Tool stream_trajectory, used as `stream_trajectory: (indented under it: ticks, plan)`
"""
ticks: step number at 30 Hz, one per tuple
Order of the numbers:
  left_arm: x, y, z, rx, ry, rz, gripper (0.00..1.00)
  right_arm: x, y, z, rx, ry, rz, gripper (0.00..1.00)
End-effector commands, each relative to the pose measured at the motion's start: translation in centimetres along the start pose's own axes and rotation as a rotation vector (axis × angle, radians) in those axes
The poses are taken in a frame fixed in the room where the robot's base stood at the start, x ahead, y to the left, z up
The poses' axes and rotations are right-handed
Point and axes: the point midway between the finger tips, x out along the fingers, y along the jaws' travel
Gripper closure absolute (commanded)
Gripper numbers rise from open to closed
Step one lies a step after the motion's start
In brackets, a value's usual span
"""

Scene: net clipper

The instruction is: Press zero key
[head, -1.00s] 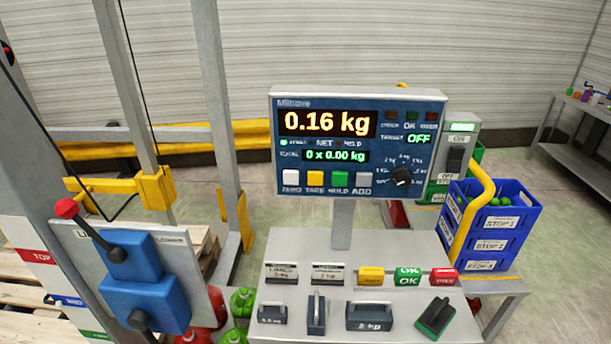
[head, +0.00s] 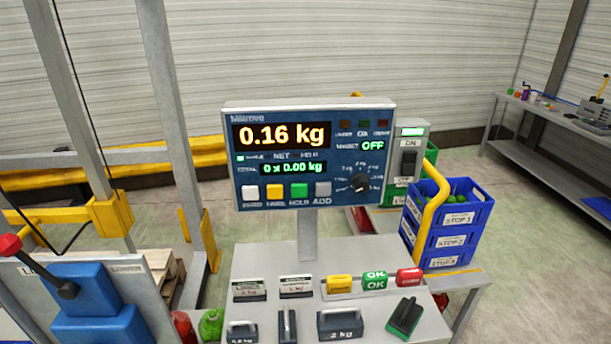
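The zero key is a white square key (head: 250,192) at the lower left of the blue scale panel (head: 225,150). The label under it reads ZERO, somewhat blurred. To its right are a yellow, a green and a grey key. The display (head: 281,135) reads 0.16 kg, and the total line reads 0 x 0.00 kg. The target field reads OFF. A dark rotary knob (head: 361,183) sits at the panel's lower right. Neither of my grippers shows in the head view, and nothing covers the keys.
A grey bench (head: 262,262) below the panel holds weights, labels and coloured tags. Blue crates (head: 452,243) and a yellow rail (head: 431,210) stand at right. The floor at far right is clear.

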Motion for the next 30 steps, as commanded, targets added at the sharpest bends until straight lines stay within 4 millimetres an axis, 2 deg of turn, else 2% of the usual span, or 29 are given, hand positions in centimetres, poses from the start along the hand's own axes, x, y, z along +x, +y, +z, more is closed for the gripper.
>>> stream_trajectory:
  ticks: [2,9,10,30]
  plan:
    - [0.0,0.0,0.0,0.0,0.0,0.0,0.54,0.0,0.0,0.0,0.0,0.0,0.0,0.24]
    - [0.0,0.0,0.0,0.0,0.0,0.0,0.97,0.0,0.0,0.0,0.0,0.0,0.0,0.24]
    - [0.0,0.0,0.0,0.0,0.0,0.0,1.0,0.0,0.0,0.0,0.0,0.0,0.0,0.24]
    - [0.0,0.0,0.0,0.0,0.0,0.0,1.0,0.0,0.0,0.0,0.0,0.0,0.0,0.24]
